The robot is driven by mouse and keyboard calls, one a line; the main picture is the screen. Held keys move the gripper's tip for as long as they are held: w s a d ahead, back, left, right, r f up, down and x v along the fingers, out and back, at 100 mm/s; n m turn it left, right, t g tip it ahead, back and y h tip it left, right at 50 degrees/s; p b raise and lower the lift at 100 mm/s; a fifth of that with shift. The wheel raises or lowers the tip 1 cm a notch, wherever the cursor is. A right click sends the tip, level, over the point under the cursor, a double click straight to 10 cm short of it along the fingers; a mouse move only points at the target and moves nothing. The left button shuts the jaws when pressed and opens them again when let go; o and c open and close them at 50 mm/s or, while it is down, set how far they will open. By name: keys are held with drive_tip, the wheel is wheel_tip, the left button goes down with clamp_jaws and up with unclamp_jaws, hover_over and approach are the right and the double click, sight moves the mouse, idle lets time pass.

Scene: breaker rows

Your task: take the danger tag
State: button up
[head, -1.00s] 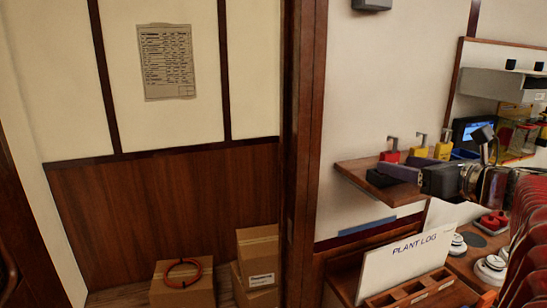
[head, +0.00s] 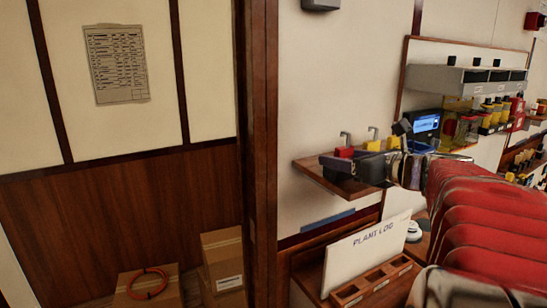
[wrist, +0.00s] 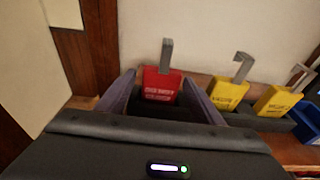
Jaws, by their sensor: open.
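The red danger tag (wrist: 163,86) has white lettering, too blurred to read fully, and a grey hook-shaped strip at its top. It stands upright at the left end of a row of tags. In the wrist view it shows between the two spread fingers of my gripper (wrist: 160,82), with space on both sides. My gripper is open and empty. In the head view the red tag (head: 344,152) shows just above my gripper's dark fingers, which hide its lower part.
Two yellow tags (wrist: 229,92) (wrist: 275,99) stand to the right of the red one. The wooden shelf (head: 312,172) is fixed to the wall beside a brown post (head: 258,150). A blue item (wrist: 306,120) is farther right. A plant log board (head: 365,262) stands below.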

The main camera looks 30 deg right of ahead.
sight(346, 132)
drive_tip(key=shift+c, duration=0.2)
drive_tip(key=c, duration=1.1)
wheel_tip(346, 132, up, 10)
drive_tip(key=shift+r, duration=0.1)
